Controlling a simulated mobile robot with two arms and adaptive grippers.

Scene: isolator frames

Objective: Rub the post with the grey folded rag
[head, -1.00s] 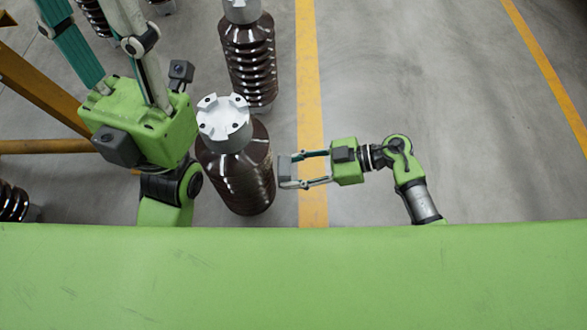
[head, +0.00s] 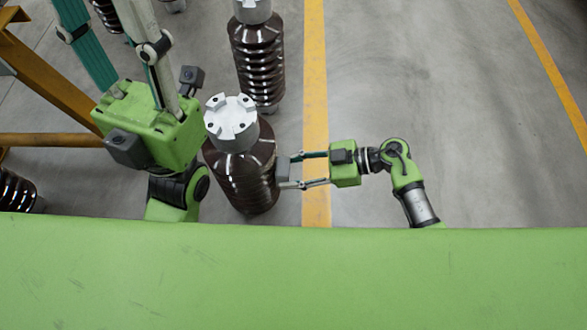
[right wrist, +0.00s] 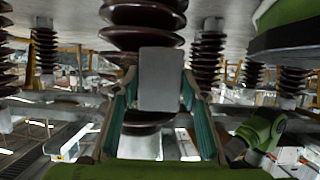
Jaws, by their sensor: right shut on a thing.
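The post (head: 240,180) is a glossy dark brown ribbed column with a pale metal cap, upright left of centre in the head view. Its ribs also show in the right wrist view (right wrist: 145,14). My right gripper (head: 286,170) is shut on the grey folded rag (head: 282,168), a flat grey block in the right wrist view (right wrist: 160,80). The rag is at the post's right side, below the cap; I cannot tell whether they touch. My left gripper (head: 150,125) is left of the post, its fingertips cut off by the top edge.
Another brown ribbed post (head: 257,60) stands behind the first. Orange-yellow beams (head: 45,85) are at the left. A yellow floor line (head: 315,100) runs behind my right gripper. The grey floor (head: 430,90) to the right is clear.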

